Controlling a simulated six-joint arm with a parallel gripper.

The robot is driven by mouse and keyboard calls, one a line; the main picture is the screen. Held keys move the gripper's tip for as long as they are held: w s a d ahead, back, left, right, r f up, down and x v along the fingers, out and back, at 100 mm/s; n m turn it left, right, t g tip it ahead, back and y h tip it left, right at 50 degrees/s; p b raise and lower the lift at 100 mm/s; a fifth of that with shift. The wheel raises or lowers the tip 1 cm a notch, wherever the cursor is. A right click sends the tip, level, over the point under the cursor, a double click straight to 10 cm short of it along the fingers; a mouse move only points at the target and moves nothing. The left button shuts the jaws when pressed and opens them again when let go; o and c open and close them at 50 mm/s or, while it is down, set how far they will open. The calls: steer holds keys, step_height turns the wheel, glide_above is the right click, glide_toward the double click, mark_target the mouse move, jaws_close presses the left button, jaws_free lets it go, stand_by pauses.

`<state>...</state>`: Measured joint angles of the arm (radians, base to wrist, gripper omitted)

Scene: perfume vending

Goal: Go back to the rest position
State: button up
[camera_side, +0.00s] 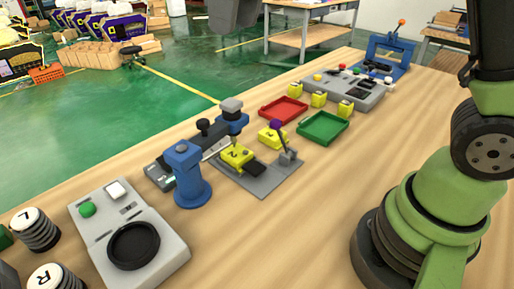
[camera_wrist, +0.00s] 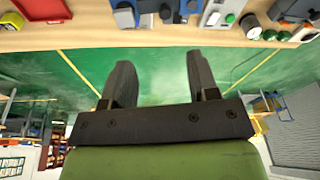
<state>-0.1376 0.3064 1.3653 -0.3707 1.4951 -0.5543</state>
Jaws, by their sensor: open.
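My gripper (camera_wrist: 160,75) shows in the wrist view with its two dark fingers apart and nothing between them. The fingers point up in that picture toward the table's edge (camera_wrist: 150,42) and hang over the green floor, clear of the things on the table. No marker of a rest position shows in either view.
The wooden table holds a grey box with a black dish (camera_side: 133,245), a blue post (camera_side: 188,175), a yellow block (camera_side: 237,156), a red tray (camera_side: 283,110), a green tray (camera_side: 323,128) and a grey control panel (camera_side: 345,92). Bare wood (camera_side: 290,215) lies between them and my base.

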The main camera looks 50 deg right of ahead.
steer(key=s+d+f+m+t, duration=0.1)
steer(key=s+m+t, duration=0.1)
steer(key=s, duration=0.7)
steer(key=s+d+f+m+t+y, duration=0.1)
steer(key=s+m, duration=0.3)
steer(key=s, duration=0.6)
steer(key=shift+d+m+t, duration=0.4)
steer(key=shift+d+t, duration=0.1)
steer(key=shift+t, duration=0.4)
